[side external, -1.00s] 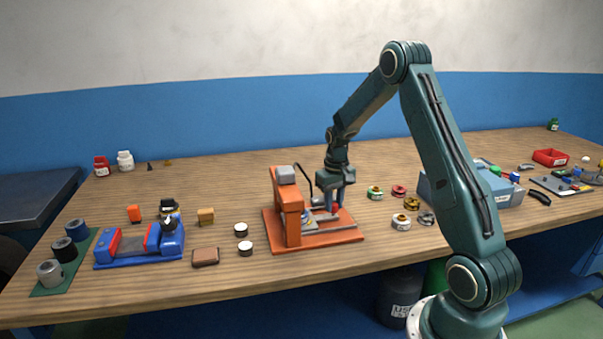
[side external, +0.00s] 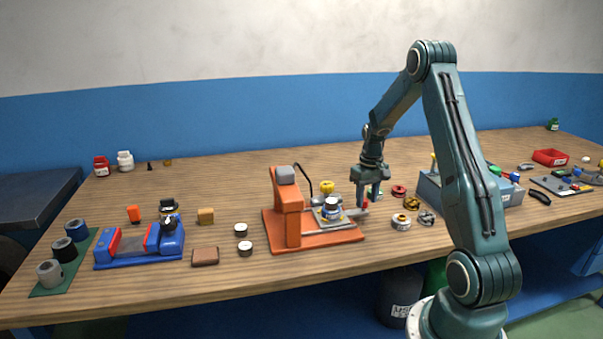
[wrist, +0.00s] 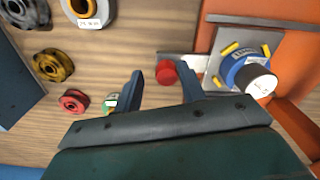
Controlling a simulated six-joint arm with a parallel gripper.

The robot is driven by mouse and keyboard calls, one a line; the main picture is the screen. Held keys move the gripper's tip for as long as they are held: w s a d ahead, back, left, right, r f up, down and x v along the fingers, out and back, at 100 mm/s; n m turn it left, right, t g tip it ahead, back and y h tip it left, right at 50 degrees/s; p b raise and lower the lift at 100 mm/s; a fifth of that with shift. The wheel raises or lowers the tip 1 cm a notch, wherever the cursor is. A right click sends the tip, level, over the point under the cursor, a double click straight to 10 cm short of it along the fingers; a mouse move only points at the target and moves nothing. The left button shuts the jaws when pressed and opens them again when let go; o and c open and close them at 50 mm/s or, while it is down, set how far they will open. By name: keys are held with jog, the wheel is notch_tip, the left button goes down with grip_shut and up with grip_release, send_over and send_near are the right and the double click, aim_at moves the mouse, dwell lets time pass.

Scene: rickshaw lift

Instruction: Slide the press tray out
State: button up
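The orange press (side external: 287,212) stands on its orange base. Its grey tray (wrist: 218,76) extends out on the right side, with a blue and white round part with a dark top (side external: 332,208) on it; this part also shows in the wrist view (wrist: 243,66). A grey handle bar ends in a red knob (wrist: 166,72), which also shows in the side view (side external: 365,204). My gripper (wrist: 160,90) is open, with its fingers apart near the knob. In the wrist view the knob appears between them, closer to the right finger. Contact cannot be told.
A small green-topped jar (wrist: 109,103), a red ring (wrist: 74,101) and several brass and grey rings lie right of the press. A blue-grey box (side external: 432,194) stands beyond them. A blue vise (side external: 140,246) stands at the left. Bare wood lies behind the press.

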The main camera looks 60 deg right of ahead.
jog(key=shift+o, duration=0.3)
jog(key=shift+w+a, duration=0.1)
jog(key=shift+a, duration=0.05)
jog(key=shift+r, duration=0.1)
jog(key=shift+r, duration=0.2)
notch_tip(320, 180, up, 13)
dwell(0.3)
jog(key=shift+r, duration=0.1)
